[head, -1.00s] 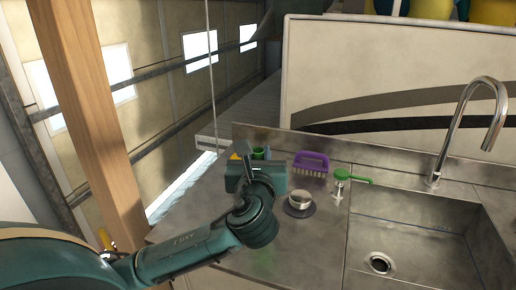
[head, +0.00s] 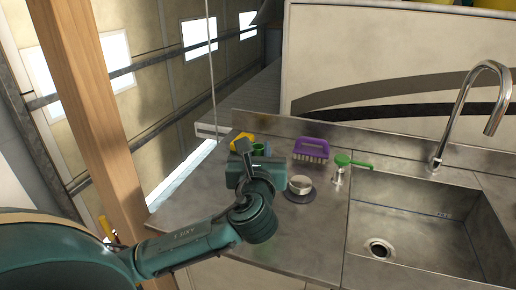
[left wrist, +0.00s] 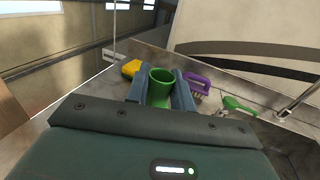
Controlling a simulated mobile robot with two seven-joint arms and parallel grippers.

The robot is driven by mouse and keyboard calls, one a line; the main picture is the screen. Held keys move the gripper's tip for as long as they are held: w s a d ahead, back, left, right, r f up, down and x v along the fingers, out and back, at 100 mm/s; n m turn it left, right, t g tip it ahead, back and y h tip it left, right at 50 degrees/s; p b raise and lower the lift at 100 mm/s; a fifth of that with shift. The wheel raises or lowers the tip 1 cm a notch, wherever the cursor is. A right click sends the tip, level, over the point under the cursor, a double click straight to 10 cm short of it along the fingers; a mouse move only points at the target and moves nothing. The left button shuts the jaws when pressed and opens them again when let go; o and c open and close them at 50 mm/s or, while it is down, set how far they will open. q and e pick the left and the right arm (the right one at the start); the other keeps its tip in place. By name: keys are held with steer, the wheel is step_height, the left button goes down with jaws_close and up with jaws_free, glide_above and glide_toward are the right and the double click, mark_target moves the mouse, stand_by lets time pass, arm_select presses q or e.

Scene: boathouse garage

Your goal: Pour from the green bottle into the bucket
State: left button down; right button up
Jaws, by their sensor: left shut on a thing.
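A green, open-topped round vessel, which I take for the green bottle (left wrist: 161,86), stands between the two fingers of my left gripper (left wrist: 162,92) in the left wrist view. The gripper is shut on it. In the head view the bottle (head: 259,149) shows only in part behind my left gripper (head: 258,160), at the back left of the counter. It looks about upright. My right gripper is out of view.
A purple brush (head: 311,149) and a green-handled item (head: 341,171) stand behind and right of the pot. A yellow object (head: 240,139) is just behind the gripper. A sink (head: 410,235) with a tall tap (head: 462,100) is at right. The counter's front left is bare.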

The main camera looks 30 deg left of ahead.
arm_select(q)
steer(key=shift+f, duration=0.65)
steer(key=c, duration=1.1)
jaws_free()
steer(key=v, duration=1.3)
steer(key=shift+s, duration=0.1)
jaws_close()
